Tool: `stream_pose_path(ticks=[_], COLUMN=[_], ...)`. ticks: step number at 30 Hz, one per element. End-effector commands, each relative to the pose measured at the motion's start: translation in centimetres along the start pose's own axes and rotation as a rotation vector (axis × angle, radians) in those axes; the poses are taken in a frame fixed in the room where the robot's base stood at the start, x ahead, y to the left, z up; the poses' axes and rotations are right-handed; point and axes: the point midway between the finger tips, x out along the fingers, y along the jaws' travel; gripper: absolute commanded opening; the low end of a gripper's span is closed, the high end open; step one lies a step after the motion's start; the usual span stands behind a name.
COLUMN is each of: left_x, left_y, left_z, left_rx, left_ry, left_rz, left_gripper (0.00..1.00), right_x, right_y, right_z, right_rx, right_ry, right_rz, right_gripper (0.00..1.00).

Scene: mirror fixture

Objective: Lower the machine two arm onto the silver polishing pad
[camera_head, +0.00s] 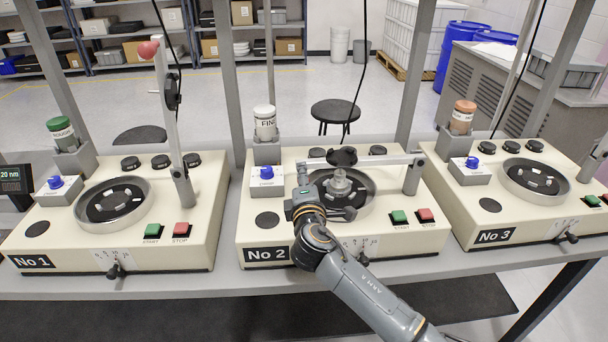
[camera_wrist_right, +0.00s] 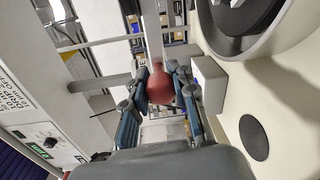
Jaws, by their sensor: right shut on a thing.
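Machine two (camera_head: 270,228), the middle cream unit labelled No 2, has a grey arm (camera_head: 385,161) lying about level from its post (camera_head: 412,178) across the round silver-rimmed polishing pad (camera_head: 368,205). A silver piece (camera_head: 340,184) sits under the arm's black knob (camera_head: 342,157), over the pad; I cannot tell whether they touch. My right gripper (camera_head: 302,192) is at the arm's left end, beside the pad. In the right wrist view, my right gripper (camera_wrist_right: 162,98) is shut on the arm's red ball (camera_wrist_right: 160,86). In the head view the gripper hides this ball. My left gripper is out of view.
Machine one (camera_head: 60,235) stands left with its arm (camera_head: 168,110) raised. Machine three (camera_head: 500,213) stands right. A white FINE bottle (camera_head: 265,122) and a blue-knobbed box (camera_head: 267,181) stand close behind my right gripper. Green and red buttons (camera_head: 412,216) are at the pad's front right.

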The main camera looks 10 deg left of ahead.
Motion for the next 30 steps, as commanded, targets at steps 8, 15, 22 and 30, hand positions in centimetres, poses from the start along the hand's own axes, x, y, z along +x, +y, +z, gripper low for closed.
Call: stream_pose_path(ticks=[8, 15, 22, 30], left_x=[0.0, 0.0, 0.0, 0.0], left_y=[0.0, -0.1, -0.4, -0.2], left_z=[-0.1, -0.1, -0.1, -0.1], left_rx=[0.0, 0.0, 0.0, -0.001], left_ry=[0.001, 0.001, 0.003, 0.002], left_rz=[0.0, -0.001, -0.005, -0.002], left_gripper=[0.49, 0.49, 0.49, 0.49], right_x=[0.0, 0.0, 0.0, -2.5], right_y=[0.1, 0.1, 0.0, -0.1], right_z=[0.0, 0.0, 0.0, 0.0], right_rx=[0.001, 0.001, 0.001, 0.002], right_ry=[0.001, 0.0, 0.0, 0.001], right_rz=[0.001, 0.001, 0.0, 0.0], right_gripper=[0.0, 0.5, 0.5, 0.5])
